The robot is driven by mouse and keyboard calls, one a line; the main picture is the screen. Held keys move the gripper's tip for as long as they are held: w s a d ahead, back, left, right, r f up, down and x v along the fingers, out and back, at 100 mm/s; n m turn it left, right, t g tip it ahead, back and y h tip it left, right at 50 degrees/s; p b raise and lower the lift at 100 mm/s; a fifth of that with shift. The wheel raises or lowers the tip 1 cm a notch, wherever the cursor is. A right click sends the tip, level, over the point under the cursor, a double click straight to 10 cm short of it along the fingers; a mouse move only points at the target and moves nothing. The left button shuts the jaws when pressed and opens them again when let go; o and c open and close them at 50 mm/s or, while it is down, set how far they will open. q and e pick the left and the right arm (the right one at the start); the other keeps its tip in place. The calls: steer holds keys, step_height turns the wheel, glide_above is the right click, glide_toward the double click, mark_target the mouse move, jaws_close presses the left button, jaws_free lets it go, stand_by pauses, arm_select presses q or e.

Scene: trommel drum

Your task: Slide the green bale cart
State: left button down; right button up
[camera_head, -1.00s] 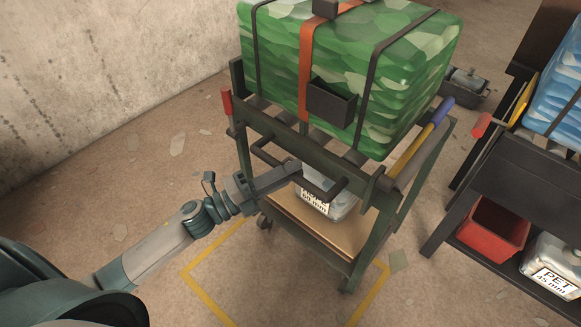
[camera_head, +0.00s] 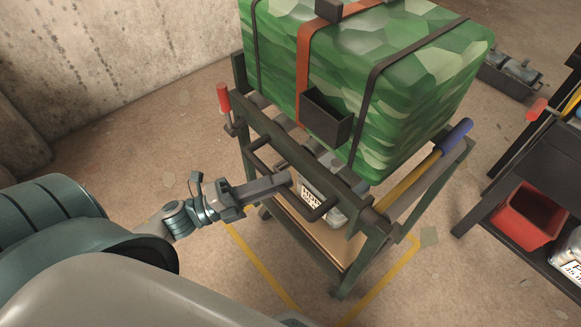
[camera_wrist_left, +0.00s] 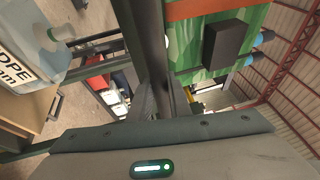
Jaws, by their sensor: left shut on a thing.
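The green bale cart is a dark green wheeled frame (camera_head: 300,152) carrying a large green bale (camera_head: 425,85) with black straps and one orange strap. A dark bar handle (camera_head: 316,212) sticks out from its near side. The left wrist view shows the fingers (camera_wrist_left: 158,98) at a dark bar, with the green bale (camera_wrist_left: 240,52) beyond; the exact contact is hard to see there. My right gripper is out of view.
A yellow floor outline (camera_head: 385,270) lies under the cart's near part. A dark rack (camera_head: 530,180) with a red bin (camera_head: 527,215) stands at the right. A concrete wall (camera_head: 110,60) rises at the left. A dark box (camera_head: 512,72) lies behind the cart.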

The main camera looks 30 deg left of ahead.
arm_select(q)
steer(key=shift+s+a, duration=0.1)
steer(key=shift+s, duration=0.2)
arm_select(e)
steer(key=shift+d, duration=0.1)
arm_select(q)
steer(key=c, duration=1.6)
jaws_free()
steer(key=shift+c, duration=0.2)
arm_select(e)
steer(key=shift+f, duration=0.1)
